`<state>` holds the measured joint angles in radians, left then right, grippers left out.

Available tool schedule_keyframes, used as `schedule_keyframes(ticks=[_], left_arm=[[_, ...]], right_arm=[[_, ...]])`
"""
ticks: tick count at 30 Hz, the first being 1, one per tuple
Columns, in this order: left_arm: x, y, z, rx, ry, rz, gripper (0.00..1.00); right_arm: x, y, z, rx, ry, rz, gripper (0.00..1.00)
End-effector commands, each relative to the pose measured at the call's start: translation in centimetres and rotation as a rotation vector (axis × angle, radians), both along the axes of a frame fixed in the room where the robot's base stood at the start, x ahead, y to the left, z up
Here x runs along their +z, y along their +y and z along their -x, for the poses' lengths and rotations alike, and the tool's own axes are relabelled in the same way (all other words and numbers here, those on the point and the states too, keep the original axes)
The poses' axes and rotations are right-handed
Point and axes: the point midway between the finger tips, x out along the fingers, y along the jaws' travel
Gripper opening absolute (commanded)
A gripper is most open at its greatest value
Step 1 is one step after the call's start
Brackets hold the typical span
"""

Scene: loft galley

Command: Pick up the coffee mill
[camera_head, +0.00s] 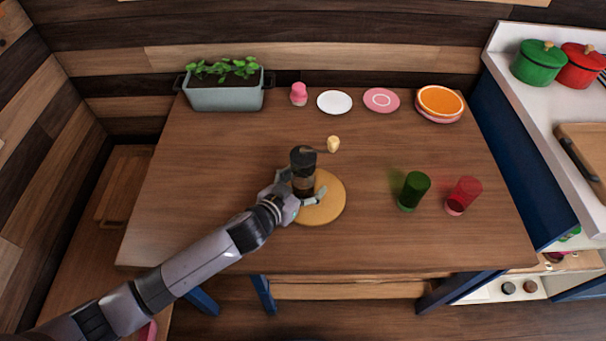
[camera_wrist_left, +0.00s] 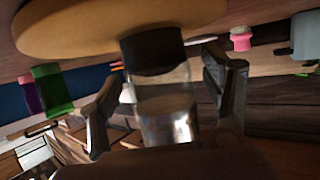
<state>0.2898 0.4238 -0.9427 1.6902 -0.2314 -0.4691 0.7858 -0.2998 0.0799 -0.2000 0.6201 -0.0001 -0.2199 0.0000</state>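The coffee mill (camera_head: 303,165) has a dark top, a see-through body and a crank with a pale knob (camera_head: 333,144). It stands upright at the left part of a round wooden board (camera_head: 326,209). My left gripper (camera_head: 303,188) reaches in from the left, low around the mill. In the left wrist view, which is upside down, the mill's clear body (camera_wrist_left: 165,108) is between the two spread fingers (camera_wrist_left: 165,88). A gap shows at the right finger, and the left finger also looks apart from it. My right gripper is not in view.
A green cup (camera_head: 414,188) and a red cup (camera_head: 464,193) stand right of the board. A planter (camera_head: 225,96), a pink shaker (camera_head: 299,94), a white plate (camera_head: 334,102), a pink plate (camera_head: 381,100) and orange-topped plates (camera_head: 440,102) line the back. The table's front left is clear.

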Motion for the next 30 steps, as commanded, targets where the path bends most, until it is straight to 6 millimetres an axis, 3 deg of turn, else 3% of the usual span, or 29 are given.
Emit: schedule_keyframes(ticks=[30], left_arm=[[0.14, -0.02, -0.01, -0.001, -0.002, 0.002, 0.04]], right_arm=[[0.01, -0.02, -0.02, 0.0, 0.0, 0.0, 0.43]])
